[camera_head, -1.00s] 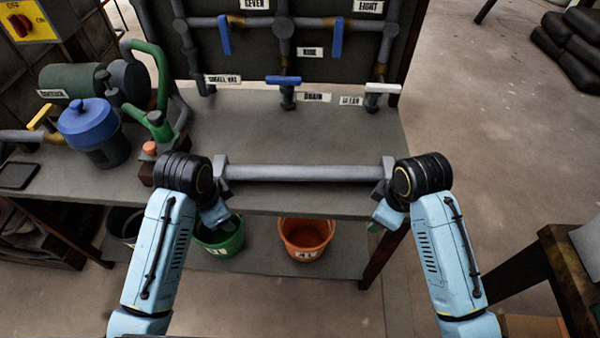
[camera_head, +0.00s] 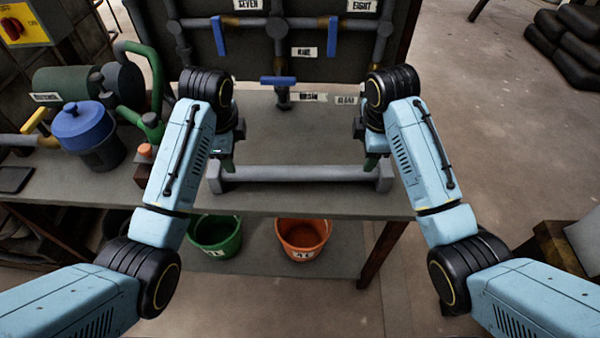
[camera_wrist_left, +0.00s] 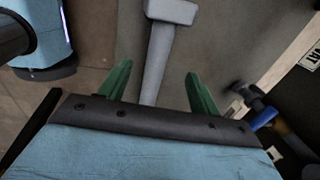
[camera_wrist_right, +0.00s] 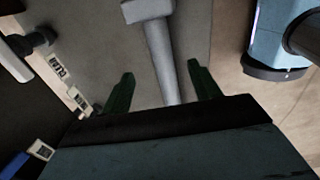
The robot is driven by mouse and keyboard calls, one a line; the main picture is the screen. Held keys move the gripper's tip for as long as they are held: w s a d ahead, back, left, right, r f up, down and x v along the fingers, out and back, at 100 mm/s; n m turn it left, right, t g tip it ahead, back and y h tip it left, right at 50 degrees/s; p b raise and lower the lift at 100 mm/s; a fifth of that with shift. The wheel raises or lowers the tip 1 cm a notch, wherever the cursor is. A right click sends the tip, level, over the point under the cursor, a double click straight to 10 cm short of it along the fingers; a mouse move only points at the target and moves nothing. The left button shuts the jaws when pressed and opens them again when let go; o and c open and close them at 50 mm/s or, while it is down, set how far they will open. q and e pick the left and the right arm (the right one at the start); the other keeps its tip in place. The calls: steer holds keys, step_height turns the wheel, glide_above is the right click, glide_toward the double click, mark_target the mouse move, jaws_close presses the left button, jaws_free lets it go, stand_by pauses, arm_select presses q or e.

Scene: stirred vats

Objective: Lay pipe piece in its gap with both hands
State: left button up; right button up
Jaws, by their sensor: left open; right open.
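The pipe piece (camera_head: 298,173) is a grey bar with a thicker collar at each end. It lies left to right on the bench near its front edge. My left gripper (camera_head: 226,164) is over its left end, and my right gripper (camera_head: 370,161) is over its right end. Both point down and are open. In the left wrist view the pipe piece (camera_wrist_left: 157,58) runs between the green fingers (camera_wrist_left: 158,86). In the right wrist view the pipe piece (camera_wrist_right: 163,55) also runs between the fingers (camera_wrist_right: 161,84). I cannot make out the gap for it.
Behind stands a panel of grey pipes (camera_head: 278,40) with blue-handled valves (camera_head: 278,81) and labels. A blue-lidded pot (camera_head: 86,125) and green pump (camera_head: 75,88) stand on the bench (camera_head: 300,203) at left. A green bucket (camera_head: 214,235) and orange bucket (camera_head: 303,238) are below.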

mark_target(359, 169)
arm_select(q)
steer(key=f, duration=0.4)
steer(key=w+f, duration=0.1)
steer(key=f, duration=0.3)
steer(key=w+f, duration=0.1)
steer(key=f, duration=0.3)
steer(key=shift+w, duration=0.2)
arm_select(e)
steer(key=f, duration=0.4)
steer(key=w+f, duration=0.1)
steer(key=f, duration=0.3)
steer(key=w+f, duration=0.1)
steer(key=f, duration=0.3)
steer(key=shift+w, duration=0.2)
arm_select(q)
steer(key=shift+c, duration=0.3)
arm_select(e)
steer(key=shift+c, duration=0.3)
arm_select(q)
jaws_close()
arm_select(e)
jaws_close()
